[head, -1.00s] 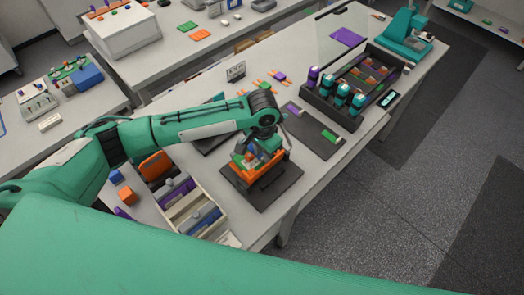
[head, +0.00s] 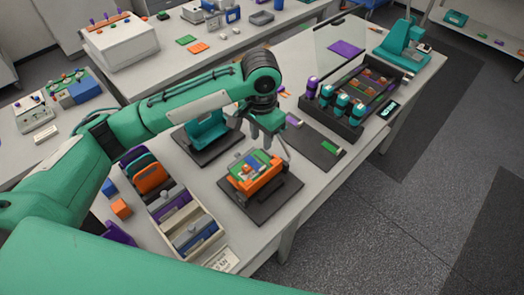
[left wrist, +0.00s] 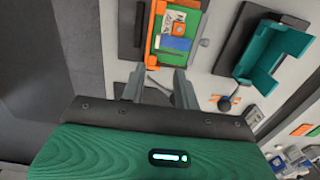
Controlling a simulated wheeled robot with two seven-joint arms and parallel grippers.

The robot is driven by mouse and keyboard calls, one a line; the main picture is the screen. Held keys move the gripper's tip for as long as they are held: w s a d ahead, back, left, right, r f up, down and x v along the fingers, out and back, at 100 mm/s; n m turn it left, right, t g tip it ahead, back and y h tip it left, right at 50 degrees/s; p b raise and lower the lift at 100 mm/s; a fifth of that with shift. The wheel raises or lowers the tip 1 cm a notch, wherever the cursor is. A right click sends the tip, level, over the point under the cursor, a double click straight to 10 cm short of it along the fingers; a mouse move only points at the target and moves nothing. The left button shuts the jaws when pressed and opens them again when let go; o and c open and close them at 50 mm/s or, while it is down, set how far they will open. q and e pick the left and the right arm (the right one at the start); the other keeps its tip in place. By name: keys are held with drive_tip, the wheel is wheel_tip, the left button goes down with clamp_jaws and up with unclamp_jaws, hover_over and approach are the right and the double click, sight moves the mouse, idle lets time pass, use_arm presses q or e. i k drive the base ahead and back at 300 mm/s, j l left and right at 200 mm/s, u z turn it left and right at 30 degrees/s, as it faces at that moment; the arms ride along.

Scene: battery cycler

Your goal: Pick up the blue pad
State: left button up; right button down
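A small flat blue piece, which looks like the blue pad (left wrist: 175,43), lies on a green board (left wrist: 167,57) inside an orange fixture in the left wrist view. In the head view the blue piece (head: 252,160) is small on the same board. The orange fixture (head: 262,183) stands on a dark square mat (head: 278,205). My left gripper (head: 264,132) is above and just behind the fixture, pointing down. Its fingers (left wrist: 159,80) are apart with nothing between them, beside the fixture's edge. My right gripper is not in view.
A teal cradle (head: 207,130) on a dark plate stands left of the fixture. A dark crate (head: 345,127) of teal-capped cylinders stands right.

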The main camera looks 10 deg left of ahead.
sight(110, 189)
drive_tip(key=k+l, duration=0.15)
drive_tip(key=k, duration=0.35)
drive_tip(key=k+l, duration=0.15)
drive_tip(key=k, duration=0.3)
drive_tip(key=k+l, duration=0.15)
drive_tip(key=k, duration=0.35)
